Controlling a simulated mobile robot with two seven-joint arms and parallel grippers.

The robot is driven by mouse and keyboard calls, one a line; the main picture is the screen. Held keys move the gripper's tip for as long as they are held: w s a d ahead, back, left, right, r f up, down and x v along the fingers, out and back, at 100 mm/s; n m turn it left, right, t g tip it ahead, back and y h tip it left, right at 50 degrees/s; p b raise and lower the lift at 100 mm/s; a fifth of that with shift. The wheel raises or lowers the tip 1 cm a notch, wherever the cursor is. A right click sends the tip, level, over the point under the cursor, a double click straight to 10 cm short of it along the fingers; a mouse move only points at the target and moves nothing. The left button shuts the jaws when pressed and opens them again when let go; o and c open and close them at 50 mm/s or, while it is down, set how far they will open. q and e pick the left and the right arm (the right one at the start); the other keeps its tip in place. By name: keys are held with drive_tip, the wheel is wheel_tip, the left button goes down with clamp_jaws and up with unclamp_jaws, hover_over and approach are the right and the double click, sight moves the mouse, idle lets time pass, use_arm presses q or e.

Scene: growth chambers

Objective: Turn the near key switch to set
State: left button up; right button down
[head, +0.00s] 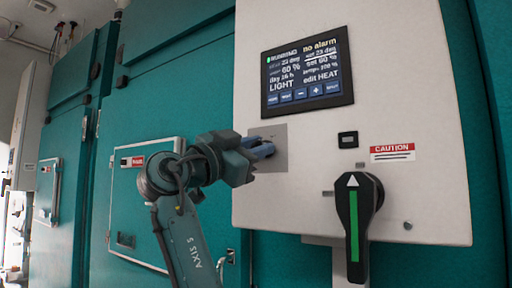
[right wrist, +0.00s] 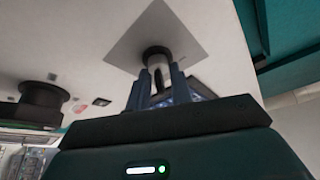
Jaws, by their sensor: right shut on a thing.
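The near key switch (right wrist: 155,56) shows in the right wrist view as a dark round collar with a paler part below it, on a square grey plate (right wrist: 190,42). In the head view the plate (head: 279,138) sits under the screen, and my gripper hides most of the switch. My right gripper (head: 266,151) reaches the plate from the left, its blue fingers shut on the switch. In the right wrist view the fingers (right wrist: 159,78) stand on either side of it. The key's exact angle cannot be told. My left gripper is not in view.
The white control box carries a lit screen (head: 307,70) reading "RUNNING" and "no alarm". A black rotary handle (head: 357,215) with a green stripe juts out at lower right, below a caution label (head: 392,152). Teal chamber walls and a hatch (head: 140,200) lie to the left.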

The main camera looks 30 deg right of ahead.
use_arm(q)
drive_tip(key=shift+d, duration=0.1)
use_arm(e)
drive_tip(key=c, duration=1.6)
unclamp_jaws()
